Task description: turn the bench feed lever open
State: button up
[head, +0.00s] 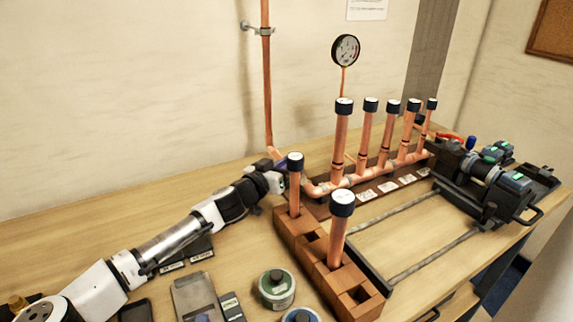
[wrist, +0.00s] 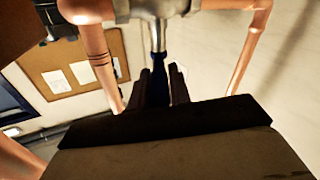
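The feed lever (wrist: 157,66) shows in the wrist view as a narrow dark blue handle hanging from a silver valve body (wrist: 152,8) on a copper pipe. My gripper (wrist: 163,80) has one dark finger on each side of the lever, very close to it. I cannot tell whether the fingers press on it. In the head view my gripper (head: 277,163) is at the bottom of the vertical copper feed pipe (head: 267,90), just left of a capped stub. There the arm and gripper hide the lever and valve.
A capped copper stub (head: 295,190) stands in bricks (head: 320,262) close right of my gripper. Behind it runs a copper manifold (head: 355,180) with several capped risers and a gauge (head: 345,50). A vise (head: 485,180) is at right. Tins (head: 276,288) stand in front.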

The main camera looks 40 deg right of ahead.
jog(key=o, duration=0.4)
jog(key=shift+b+v, duration=1.7)
jog(key=shift+v, duration=5.2)
jog(key=shift+c, duration=0.6)
